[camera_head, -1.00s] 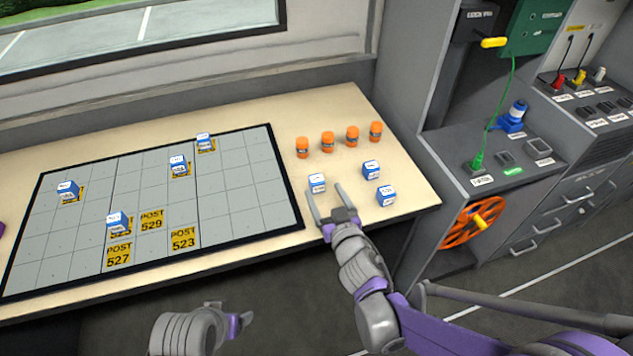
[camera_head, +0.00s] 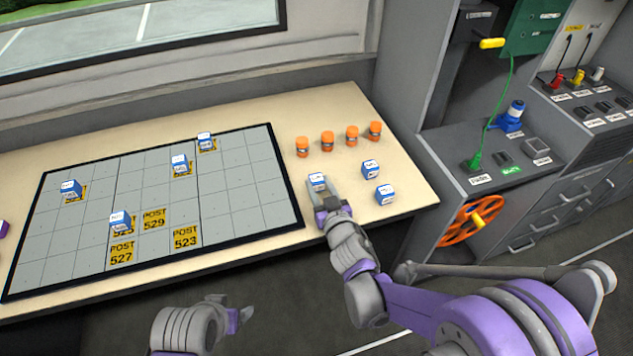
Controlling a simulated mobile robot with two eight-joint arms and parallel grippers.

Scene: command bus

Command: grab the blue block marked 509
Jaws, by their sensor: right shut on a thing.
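Several small blue blocks with white tops are in view, and their numbers are too small to read. My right gripper (camera_head: 319,187) is shut on one blue block (camera_head: 318,180), just right of the grid board. Its fingers hide most of that block's sides. Two more blue blocks, one upper (camera_head: 370,169) and one lower (camera_head: 385,194), stand to its right on the table. My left gripper (camera_head: 238,316) is low in the picture, in front of the table and away from all blocks; its opening is not clear.
The grey grid board (camera_head: 255,195) carries several blue blocks and yellow labels reading POST 527, 529 and 523. Several orange cylinders (camera_head: 327,139) stand in a row behind the held block. A grey console (camera_head: 455,150) with an orange wheel (camera_head: 470,222) bounds the table's right side.

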